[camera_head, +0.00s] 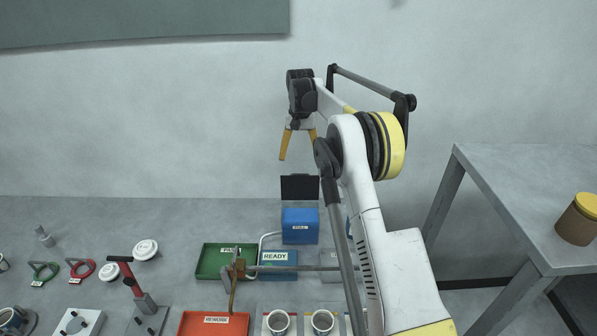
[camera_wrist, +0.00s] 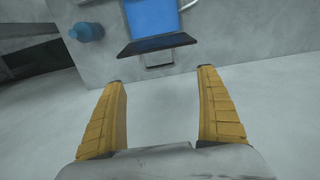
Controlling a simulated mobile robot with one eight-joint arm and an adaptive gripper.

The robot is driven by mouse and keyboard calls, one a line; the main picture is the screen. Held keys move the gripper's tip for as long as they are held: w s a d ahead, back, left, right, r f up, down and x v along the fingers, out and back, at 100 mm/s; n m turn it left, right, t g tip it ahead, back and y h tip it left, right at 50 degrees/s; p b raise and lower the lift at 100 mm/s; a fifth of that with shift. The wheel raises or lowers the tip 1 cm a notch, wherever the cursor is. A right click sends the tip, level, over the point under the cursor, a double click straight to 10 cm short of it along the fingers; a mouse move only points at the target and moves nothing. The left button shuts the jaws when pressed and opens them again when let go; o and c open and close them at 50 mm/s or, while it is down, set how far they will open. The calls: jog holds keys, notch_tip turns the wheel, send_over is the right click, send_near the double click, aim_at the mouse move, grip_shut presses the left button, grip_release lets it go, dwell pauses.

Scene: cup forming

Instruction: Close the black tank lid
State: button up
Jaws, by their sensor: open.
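The black tank lid (camera_head: 299,188) stands open and roughly upright at the back edge of the blue tank (camera_head: 300,226). In the wrist view the lid (camera_wrist: 157,43) is a dark panel at the near edge of the blue tank (camera_wrist: 150,14), at the top middle. My gripper (camera_head: 298,148) is above the lid in the head view, pointing down, with a visible gap between them. In the wrist view its two yellow fingers (camera_wrist: 162,80) are spread wide with nothing between them. My arm hides part of the right finger in the head view.
A green tray (camera_head: 211,262), a blue READY tray (camera_head: 280,272) and a red REWORK tray (camera_head: 195,326) lie in front of the tank. A side table (camera_head: 500,190) with a yellow-lidded jar (camera_head: 578,220) is at right. The grey wall is behind.

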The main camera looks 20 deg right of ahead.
aim_at(300, 184)
notch_tip(300, 184, down, 7)
jog(key=shift+r+b, duration=0.1)
jog(key=shift+b, duration=0.5)
jog(key=c, duration=1.6)
